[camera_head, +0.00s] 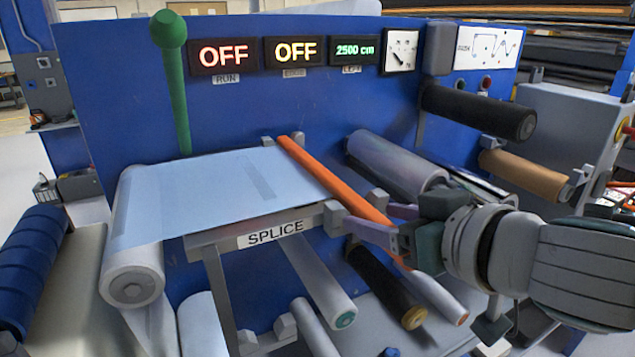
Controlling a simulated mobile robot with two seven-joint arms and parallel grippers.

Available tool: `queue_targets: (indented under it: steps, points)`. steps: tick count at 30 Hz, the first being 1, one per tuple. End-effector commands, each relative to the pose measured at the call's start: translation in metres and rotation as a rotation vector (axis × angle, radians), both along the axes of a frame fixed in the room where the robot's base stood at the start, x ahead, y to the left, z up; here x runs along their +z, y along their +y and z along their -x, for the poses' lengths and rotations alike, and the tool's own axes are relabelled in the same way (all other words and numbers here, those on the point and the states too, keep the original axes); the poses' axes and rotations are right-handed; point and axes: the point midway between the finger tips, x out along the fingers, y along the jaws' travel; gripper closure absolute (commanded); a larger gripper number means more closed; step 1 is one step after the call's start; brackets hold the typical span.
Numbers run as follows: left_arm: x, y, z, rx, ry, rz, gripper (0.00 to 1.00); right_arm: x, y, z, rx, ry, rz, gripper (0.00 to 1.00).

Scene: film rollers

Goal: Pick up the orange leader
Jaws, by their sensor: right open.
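The orange leader (318,172) is a long, thin orange strip. It lies slantwise along the right edge of the splice table (215,228), which has a pale blue film sheet on it and a SPLICE label on its front. Small grey blocks stand along the strip. My right gripper (371,217) comes in from the right and is open at the strip's near end. Its two fingers appear to lie on either side of the strip; I cannot tell whether they touch it. The gripper hides part of that end. My left gripper is not in view.
A green lever (176,85) stands at the back left, before the blue panel with OFF displays. Film rollers crowd the right, including a black roller (480,110), a brown roller (524,174) and a grey-violet roller (398,160). More rollers hang below the table.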

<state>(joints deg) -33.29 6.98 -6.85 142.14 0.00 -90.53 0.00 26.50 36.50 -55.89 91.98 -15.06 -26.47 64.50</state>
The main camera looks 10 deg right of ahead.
Motion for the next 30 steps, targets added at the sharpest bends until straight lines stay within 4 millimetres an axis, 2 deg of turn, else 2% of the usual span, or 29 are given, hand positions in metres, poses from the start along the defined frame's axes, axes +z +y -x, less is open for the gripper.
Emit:
queue_targets:
  steps: [5, 22, 30]
  points:
    - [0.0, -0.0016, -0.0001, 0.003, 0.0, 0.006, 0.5, 0.0, 0.0, 0.0001, 0.0, 0.0, 0.0, 0.34]
    - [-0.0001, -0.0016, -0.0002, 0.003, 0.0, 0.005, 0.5, 0.0002, -0.0002, 0.0003, 0.0, 0.0, 0.0, 0.98]
    - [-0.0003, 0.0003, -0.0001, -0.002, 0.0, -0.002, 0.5, 0.0002, -0.0001, 0.0003, 0.0, 0.0, 0.0, 1.0]
